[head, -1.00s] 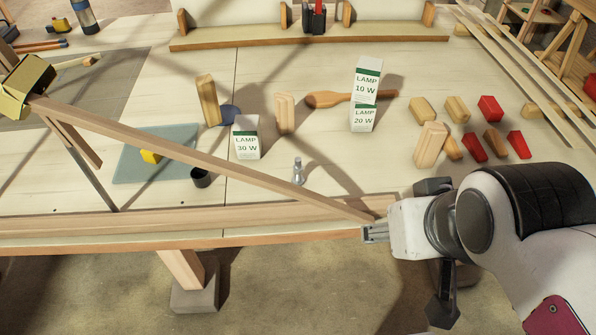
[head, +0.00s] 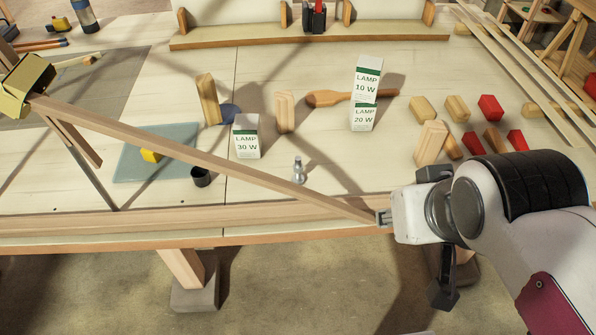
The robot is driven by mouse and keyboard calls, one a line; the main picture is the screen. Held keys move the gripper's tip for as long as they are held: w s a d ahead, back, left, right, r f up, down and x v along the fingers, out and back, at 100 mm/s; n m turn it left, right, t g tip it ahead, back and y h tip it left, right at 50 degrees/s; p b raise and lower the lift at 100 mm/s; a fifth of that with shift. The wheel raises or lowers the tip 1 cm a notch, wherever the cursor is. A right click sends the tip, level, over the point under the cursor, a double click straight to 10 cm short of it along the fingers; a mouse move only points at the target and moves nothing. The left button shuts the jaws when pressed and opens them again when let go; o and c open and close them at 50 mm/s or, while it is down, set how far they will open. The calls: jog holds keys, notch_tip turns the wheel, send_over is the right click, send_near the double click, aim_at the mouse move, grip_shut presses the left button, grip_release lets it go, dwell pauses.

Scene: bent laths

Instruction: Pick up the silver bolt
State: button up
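The silver bolt (head: 298,171) stands upright on the workbench, left of my gripper and right of the dark cup. A long wooden lath (head: 205,158) runs slantwise across the picture from the yellow block at the left to beside my gripper. Its edge passes just below the bolt's foot in the picture. My gripper (head: 383,217) is at the bench's front edge, by the lath's right end, well apart from the bolt. Its fingers are small and seen from the side, so their opening is unclear; whether they touch the lath is also unclear.
Lamp boxes stand behind the bolt: 30 W (head: 246,137), 20 W (head: 363,117) with 10 W (head: 367,78) on it. A wooden block (head: 285,112) stands behind. A dark cup (head: 201,177) is left. Several wood and red blocks (head: 490,108) lie right.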

jog(key=w+d+n+t, duration=0.2)
jog(key=w+d+t, duration=0.1)
jog(key=w, duration=0.9)
jog(key=w+d+n+t, duration=0.2)
jog(key=w+d+n, duration=0.1)
jog(key=w, duration=0.9)
jog(key=n+g+y, duration=0.4)
jog(key=n+y, duration=0.3)
jog(key=y, duration=0.5)
send_near(298, 171)
jog(key=w+a+r, duration=0.1)
jog(key=w+a, duration=0.1)
jog(key=shift+w+d+r, duration=0.15)
jog(key=shift+x, duration=1.35)
